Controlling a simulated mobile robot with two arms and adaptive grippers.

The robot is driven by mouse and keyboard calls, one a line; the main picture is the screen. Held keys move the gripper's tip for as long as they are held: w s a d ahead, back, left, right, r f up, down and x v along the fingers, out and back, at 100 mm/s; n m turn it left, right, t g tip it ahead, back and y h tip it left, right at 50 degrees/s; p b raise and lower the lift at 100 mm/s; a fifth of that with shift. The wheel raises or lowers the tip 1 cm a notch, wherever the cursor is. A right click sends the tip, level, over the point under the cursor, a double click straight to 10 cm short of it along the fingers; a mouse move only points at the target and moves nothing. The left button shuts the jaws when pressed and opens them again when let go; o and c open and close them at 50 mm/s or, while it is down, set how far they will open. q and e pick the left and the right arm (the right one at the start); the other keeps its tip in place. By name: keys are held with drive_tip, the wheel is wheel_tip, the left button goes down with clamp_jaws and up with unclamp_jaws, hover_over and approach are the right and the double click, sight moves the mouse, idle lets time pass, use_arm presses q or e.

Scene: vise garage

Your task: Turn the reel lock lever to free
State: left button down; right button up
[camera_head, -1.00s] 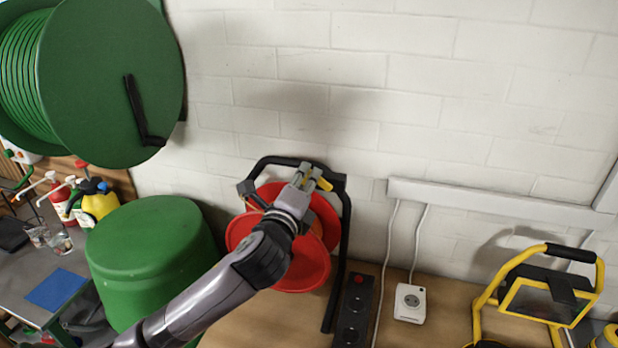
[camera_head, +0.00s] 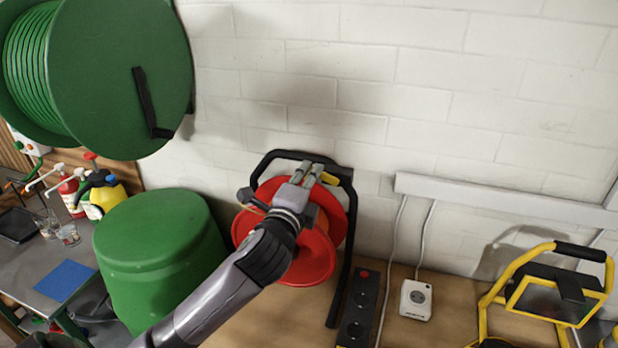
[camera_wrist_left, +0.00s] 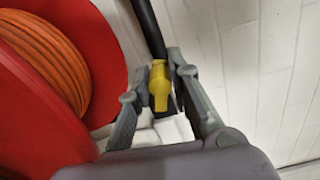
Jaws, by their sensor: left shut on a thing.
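The red cable reel (camera_head: 312,262) hangs in a black tube stand (camera_head: 346,240) on the workbench, against the white wall. It holds orange cable, which shows clearly in the left wrist view (camera_wrist_left: 52,50). The small yellow lock lever (camera_head: 330,179) is at the top right of the stand. My left gripper (camera_head: 317,170) reaches over the reel and is shut on the lever. In the left wrist view the lever (camera_wrist_left: 159,88) sits between the two grey fingers (camera_wrist_left: 160,70), in front of a black tube. The fingers partly cover the lever in the head view. My right gripper is out of view.
A large green hose reel (camera_head: 120,75) with a black crank is at the upper left, above a green barrel (camera_head: 160,250). A black power strip (camera_head: 358,305), a white socket box (camera_head: 416,299) and a yellow-framed work lamp (camera_head: 500,290) stand to the right.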

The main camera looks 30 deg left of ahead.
use_arm(q)
drive_tip(key=c, duration=1.5)
unclamp_jaws()
drive_tip(key=v, duration=0.7)
drive_tip(key=shift+s+d, duration=0.15)
drive_tip(key=shift+s, duration=0.1)
drive_tip(key=shift+s+f, duration=0.1)
drive_tip(key=shift+f, duration=0.05)
